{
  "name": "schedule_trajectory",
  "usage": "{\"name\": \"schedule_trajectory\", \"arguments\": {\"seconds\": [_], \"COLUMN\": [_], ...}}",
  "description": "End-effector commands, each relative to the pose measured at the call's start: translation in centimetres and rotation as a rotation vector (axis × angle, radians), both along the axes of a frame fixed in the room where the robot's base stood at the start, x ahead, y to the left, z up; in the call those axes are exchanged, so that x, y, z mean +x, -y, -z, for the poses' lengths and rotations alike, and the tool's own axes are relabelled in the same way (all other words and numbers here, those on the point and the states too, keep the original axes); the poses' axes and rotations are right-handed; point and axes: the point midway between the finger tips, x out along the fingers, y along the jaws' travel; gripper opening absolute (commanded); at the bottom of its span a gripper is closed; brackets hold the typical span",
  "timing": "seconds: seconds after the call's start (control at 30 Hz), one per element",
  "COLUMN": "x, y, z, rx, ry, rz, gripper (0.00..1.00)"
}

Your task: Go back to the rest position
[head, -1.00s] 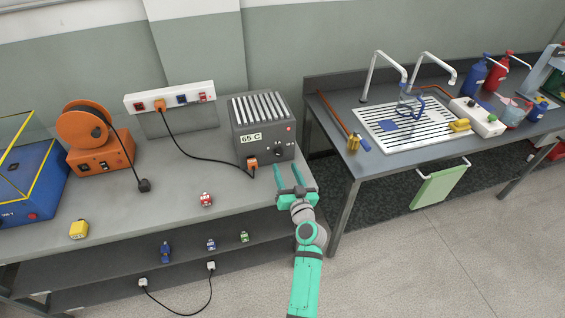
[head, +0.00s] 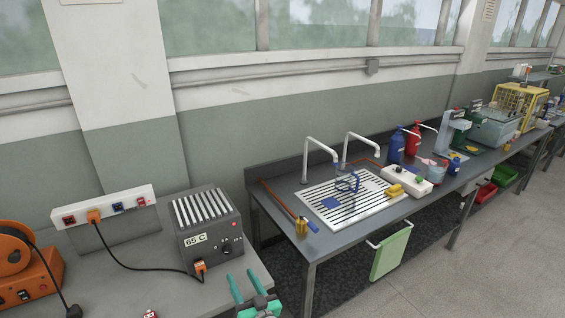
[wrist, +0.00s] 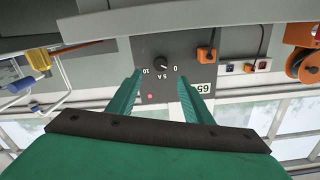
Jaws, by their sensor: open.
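My gripper (head: 248,289) is green and shows at the bottom of the head view, in front of the grey heater box (head: 207,230) marked 65 C. Its two fingers are apart with nothing between them. In the wrist view the open fingers (wrist: 158,98) point toward the box's front face (wrist: 152,47), which has a dial, a red light and an orange plug. I cannot tell the exact gap to the box. The rest of my arm is below the head view's edge.
A white socket strip (head: 104,208) with an orange plug stands left of the box, its cable running to the box. An orange reel (head: 30,270) is at far left. Right is a bench with a drainer (head: 350,203), taps, bottles and a green towel (head: 391,252). The floor (head: 480,265) at right is clear.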

Motion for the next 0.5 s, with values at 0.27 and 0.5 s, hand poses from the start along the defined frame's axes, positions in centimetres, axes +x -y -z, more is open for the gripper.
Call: {"name": "schedule_trajectory", "arguments": {"seconds": [0.27, 0.5], "x": [-6.7, -14.7], "y": [2.3, 5.5], "z": [5.8, 9.8], "rx": [0.001, -0.017], "ry": [-0.089, -0.158], "rz": [0.131, 0.274], "gripper": [0.46, 0.46]}}
